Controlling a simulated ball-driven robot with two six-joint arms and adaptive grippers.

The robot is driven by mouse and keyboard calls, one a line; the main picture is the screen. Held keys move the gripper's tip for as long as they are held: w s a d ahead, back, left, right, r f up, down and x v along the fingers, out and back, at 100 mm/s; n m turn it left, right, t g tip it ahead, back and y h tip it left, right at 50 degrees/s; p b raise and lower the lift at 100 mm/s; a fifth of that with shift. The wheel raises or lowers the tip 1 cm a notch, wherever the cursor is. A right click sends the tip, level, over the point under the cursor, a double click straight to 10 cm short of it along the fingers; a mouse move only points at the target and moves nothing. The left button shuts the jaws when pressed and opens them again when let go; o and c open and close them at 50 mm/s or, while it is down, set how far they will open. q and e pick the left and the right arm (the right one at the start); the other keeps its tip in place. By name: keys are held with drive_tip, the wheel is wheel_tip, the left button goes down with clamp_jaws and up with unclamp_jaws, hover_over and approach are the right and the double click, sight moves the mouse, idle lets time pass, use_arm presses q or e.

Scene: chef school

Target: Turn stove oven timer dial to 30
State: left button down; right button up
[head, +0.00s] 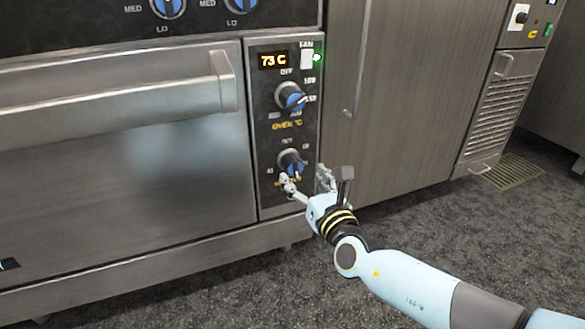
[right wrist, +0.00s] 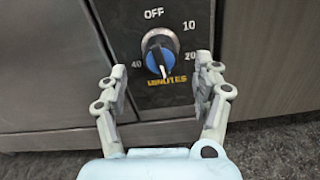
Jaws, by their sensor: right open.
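The timer dial (head: 291,162) is the lower knob on the oven's black control panel, with a blue face and a dark grip. In the right wrist view the timer dial (right wrist: 160,56) has "OFF" above it, "10" and "20" on its right, "40" on its left and "MINUTES" below. Its white pointer line points almost straight down. My right gripper (head: 304,184) is in front of the panel, just below the dial. In the right wrist view its open fingers (right wrist: 162,78) stand on either side of the dial, with nothing between them touching it visibly. My left gripper is not in view.
Above the timer is the oven temperature knob (head: 290,97), below a display (head: 273,60) reading 73 C and a lit green light. The oven door handle (head: 120,92) juts out at left. A grey cabinet (head: 410,100) stands at right; the floor in front is clear.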

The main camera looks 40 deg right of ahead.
sight(297, 170)
drive_tip(key=x, duration=0.6)
drive_tip(key=shift+w+d+b, duration=0.15)
drive_tip(key=shift+w+b, duration=0.2)
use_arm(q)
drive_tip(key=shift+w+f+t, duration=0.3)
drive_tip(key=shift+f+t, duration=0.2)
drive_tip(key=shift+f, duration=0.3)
use_arm(e)
drive_tip(key=shift+c, duration=0.2)
drive_tip(key=c, duration=1.1)
drive_tip(key=shift+f+m+b, duration=0.25)
drive_tip(key=shift+m+b, duration=0.15)
drive_tip(key=shift+b, duration=0.1)
drive_tip(key=shift+c, duration=0.2)
drive_tip(key=shift+m, duration=0.3)
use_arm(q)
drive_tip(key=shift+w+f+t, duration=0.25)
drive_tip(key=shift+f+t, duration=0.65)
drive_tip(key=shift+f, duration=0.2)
use_arm(e)
drive_tip(key=shift+r, duration=0.15)
